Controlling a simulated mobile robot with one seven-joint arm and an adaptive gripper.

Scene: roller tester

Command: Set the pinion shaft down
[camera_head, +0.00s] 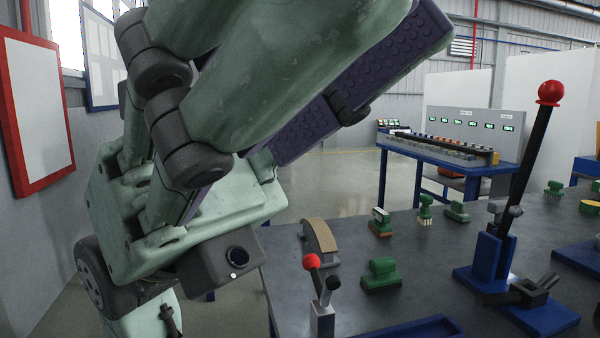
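I cannot make out the pinion shaft for certain in the head view. A dark grey workbench (420,240) stands at the right. A long dark bar (440,143) lies along the blue table (453,163) farther back, but I cannot tell whether it is the shaft.
On the workbench are a tall black lever (522,165) with a red ball on a blue base, a short red-knobbed lever (321,310), a curved tan-topped piece (320,240) and green-handled blocks (381,273). A blue tray (415,330) lies at the front edge. A red-framed board (35,110) hangs left.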

